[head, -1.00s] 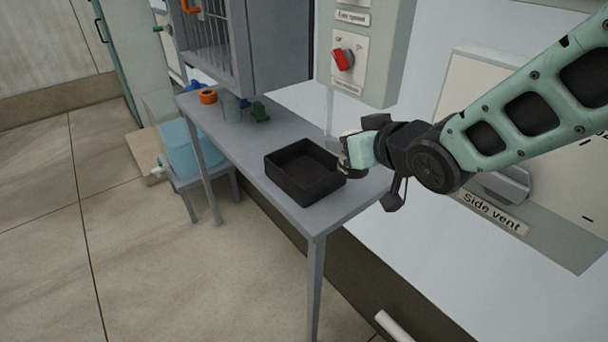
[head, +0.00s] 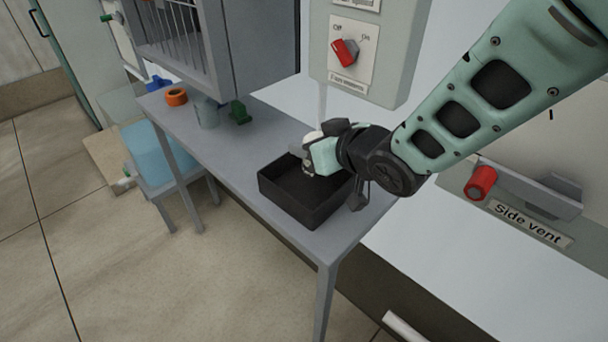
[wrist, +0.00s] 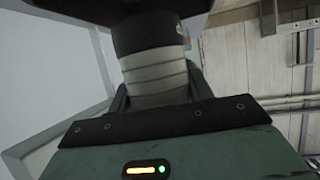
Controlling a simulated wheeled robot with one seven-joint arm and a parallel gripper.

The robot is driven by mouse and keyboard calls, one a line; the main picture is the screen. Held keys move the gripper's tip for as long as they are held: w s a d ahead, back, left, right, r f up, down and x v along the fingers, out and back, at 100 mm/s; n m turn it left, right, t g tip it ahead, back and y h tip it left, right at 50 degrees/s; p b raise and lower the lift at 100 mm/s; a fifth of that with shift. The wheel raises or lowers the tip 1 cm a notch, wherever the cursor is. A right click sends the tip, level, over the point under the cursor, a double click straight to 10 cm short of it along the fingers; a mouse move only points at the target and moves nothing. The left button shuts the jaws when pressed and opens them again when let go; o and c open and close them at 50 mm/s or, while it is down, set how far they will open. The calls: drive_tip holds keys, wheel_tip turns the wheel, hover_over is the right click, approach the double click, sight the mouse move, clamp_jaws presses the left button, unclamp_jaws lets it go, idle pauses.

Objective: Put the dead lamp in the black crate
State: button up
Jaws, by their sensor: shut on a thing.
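The black crate (head: 302,211) stands open on the grey table. My gripper (head: 307,157) is over the crate's back right part, close to its rim. It is shut on the lamp, which shows in the wrist view as a grey ribbed cylinder (wrist: 158,78) with a dark band, between the dark fingers. In the head view only a small pale part shows by the fingertips. I cannot tell how far above the crate floor it is. The crate's back right corner is hidden behind my gripper.
On the grey table (head: 228,158) are an orange ring (head: 176,97), a clear cup (head: 207,115) and a green object (head: 240,112). A switch box with a red knob (head: 345,52) hangs behind. A red-knobbed side vent handle (head: 481,183) is at right.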

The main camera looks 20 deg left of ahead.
wheel_tip(320, 180, down, 8)
drive_tip(key=shift+r, duration=0.2)
drive_tip(key=shift+f, duration=0.1)
drive_tip(key=o, duration=1.1)
drive_tip(key=shift+c, duration=0.2)
drive_tip(key=b+v, duration=0.1)
drive_tip(key=v, duration=1.1)
drive_tip(key=shift+s+d, duration=0.1)
